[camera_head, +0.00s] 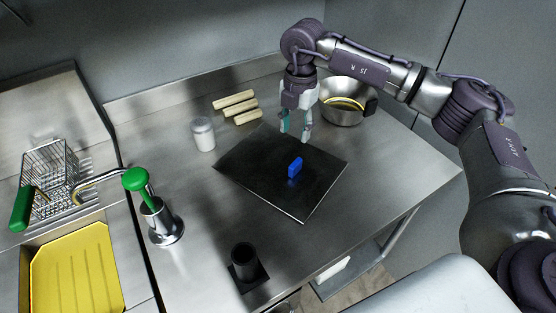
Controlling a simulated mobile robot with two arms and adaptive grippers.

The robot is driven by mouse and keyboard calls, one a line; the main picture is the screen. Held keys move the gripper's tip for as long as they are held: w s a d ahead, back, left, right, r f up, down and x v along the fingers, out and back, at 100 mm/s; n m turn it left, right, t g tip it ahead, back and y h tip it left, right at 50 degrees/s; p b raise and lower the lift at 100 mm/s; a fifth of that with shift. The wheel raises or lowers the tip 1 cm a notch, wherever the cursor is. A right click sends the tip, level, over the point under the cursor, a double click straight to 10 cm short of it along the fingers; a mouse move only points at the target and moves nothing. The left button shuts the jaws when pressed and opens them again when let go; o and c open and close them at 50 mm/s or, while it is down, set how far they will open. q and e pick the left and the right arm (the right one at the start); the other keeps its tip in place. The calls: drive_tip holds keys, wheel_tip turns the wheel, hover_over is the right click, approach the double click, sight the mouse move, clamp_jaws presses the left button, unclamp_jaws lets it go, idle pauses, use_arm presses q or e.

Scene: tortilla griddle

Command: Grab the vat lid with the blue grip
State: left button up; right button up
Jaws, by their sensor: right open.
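The vat lid is a dark, square flat plate (263,172) lying on the steel counter. Its blue grip (295,167) stands up near the plate's middle. My right gripper (295,136) points down above the far part of the plate, a little behind the blue grip. Its fingers are apart, with nothing visible between them, and they appear clear of the grip. My left gripper is not in this view.
A white-lidded shaker (203,134) and several pale rolls (236,106) are behind the lid. A steel bowl (343,114) is beyond my gripper. A green-topped pump (159,216), black cup (244,258), wire basket (49,170) and yellow tray (75,275) are left or in front.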

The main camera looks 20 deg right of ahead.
sight(295, 162)
drive_tip(key=f, duration=0.2)
drive_tip(key=f+p, duration=0.1)
drive_tip(key=f, duration=0.2)
drive_tip(key=d+f+p, duration=0.1)
drive_tip(key=f, duration=0.2)
drive_tip(key=f+p, duration=0.1)
drive_tip(key=f, duration=0.1)
drive_tip(key=f+p, duration=0.1)
drive_tip(key=f, duration=0.1)
drive_tip(key=shift+a+f, duration=0.2)
drive_tip(key=shift+f, duration=0.45)
clamp_jaws()
drive_tip(key=shift+r, duration=0.1)
